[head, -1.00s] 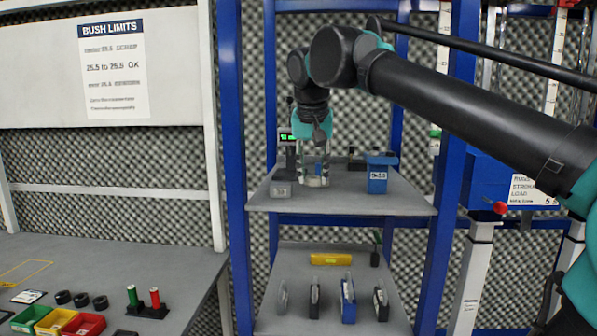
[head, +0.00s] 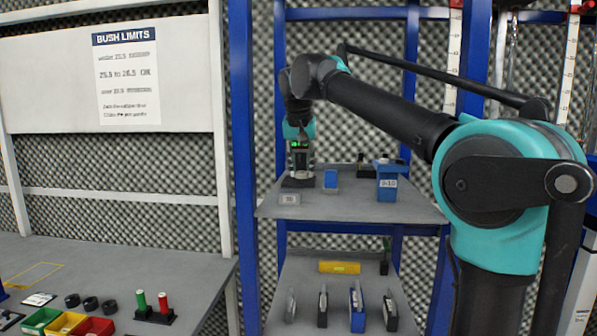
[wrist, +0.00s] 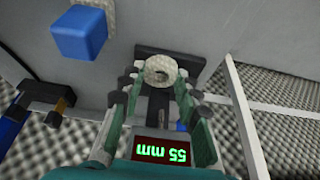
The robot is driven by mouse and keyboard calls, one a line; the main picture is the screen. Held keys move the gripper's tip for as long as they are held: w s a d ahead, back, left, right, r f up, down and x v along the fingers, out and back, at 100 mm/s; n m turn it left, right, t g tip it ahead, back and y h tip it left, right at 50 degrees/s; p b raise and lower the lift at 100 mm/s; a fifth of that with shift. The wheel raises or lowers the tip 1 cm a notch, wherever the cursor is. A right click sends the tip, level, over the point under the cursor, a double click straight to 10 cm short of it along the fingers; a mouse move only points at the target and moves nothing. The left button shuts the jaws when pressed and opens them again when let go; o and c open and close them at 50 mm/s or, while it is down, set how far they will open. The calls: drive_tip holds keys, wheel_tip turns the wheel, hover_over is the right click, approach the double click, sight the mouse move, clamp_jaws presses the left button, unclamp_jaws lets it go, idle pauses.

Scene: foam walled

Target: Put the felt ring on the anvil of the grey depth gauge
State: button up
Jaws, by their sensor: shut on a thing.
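The grey depth gauge shows a lit display (wrist: 162,148) reading 55 mm, upside down in this view, and a dark base (wrist: 192,64) beyond the ring. The ring appears in line with the gauge's base; I cannot tell whether it touches the anvil, which is hidden. In the head view my gripper (head: 300,155) overlaps the gauge (head: 298,182) on the upper shelf, and the ring cannot be made out.
A blue block (head: 330,180) stands just right of the gauge; it also shows in the wrist view (wrist: 80,34). A small grey labelled block (head: 289,198) is in front. A blue box (head: 388,188) marked 0-10 stands further right. A blue post (head: 242,170) rises left of the shelf.

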sight(299, 181)
drive_tip(key=w, duration=0.1)
drive_tip(key=w+a+f, duration=0.1)
drive_tip(key=shift+w+a+f, duration=0.1)
drive_tip(key=shift+w, duration=0.3)
drive_tip(key=shift+s+f, duration=0.1)
drive_tip(key=shift+f, duration=0.1)
drive_tip(key=shift+f, duration=0.1)
drive_tip(key=o, duration=0.8)
drive_tip(key=v, duration=1.2)
